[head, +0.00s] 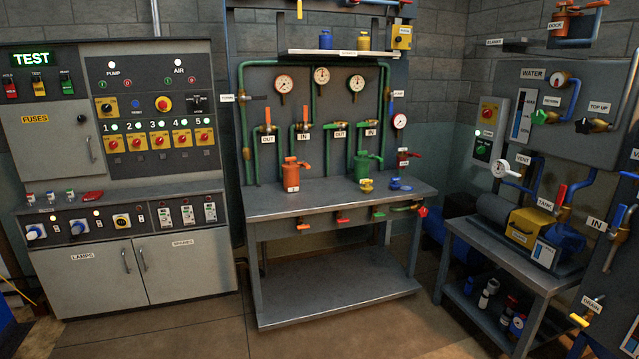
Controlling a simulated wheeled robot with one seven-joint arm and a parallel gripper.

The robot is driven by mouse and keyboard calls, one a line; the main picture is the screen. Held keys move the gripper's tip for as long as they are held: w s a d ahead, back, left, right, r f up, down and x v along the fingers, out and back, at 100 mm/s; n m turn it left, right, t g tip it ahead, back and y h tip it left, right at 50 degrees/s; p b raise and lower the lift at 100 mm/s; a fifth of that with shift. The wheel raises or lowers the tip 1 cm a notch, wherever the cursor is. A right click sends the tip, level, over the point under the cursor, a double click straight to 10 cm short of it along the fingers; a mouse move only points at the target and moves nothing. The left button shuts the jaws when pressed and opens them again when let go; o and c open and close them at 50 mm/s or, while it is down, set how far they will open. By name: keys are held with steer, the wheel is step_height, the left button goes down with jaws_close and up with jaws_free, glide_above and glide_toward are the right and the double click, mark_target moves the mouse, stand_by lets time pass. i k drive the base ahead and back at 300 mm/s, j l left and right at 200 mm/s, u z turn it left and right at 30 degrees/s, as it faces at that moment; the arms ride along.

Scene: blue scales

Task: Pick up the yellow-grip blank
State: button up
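A small yellow-gripped brass-coloured fitting (367,186) stands on the metal workbench (270,203), right of centre. It looks like the yellow-grip blank, but it is too small to be sure. A similar blue-gripped fitting (398,186) sits just to its right. A yellow cylinder (364,41) also stands on the labelled shelf (345,53) above the gauges, beside a blue cylinder (326,40). The shelf label is too small to read. My gripper is not in view.
An orange pump-like unit (291,175) and a green one (368,164) stand on the bench behind the fittings. Coloured valve handles line its front edge. A test cabinet (90,282) stands left, a lower table (500,255) right. Open floor (215,325) lies in front.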

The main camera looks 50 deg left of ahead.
mark_target(366, 189)
steer(key=u, duration=1.1)
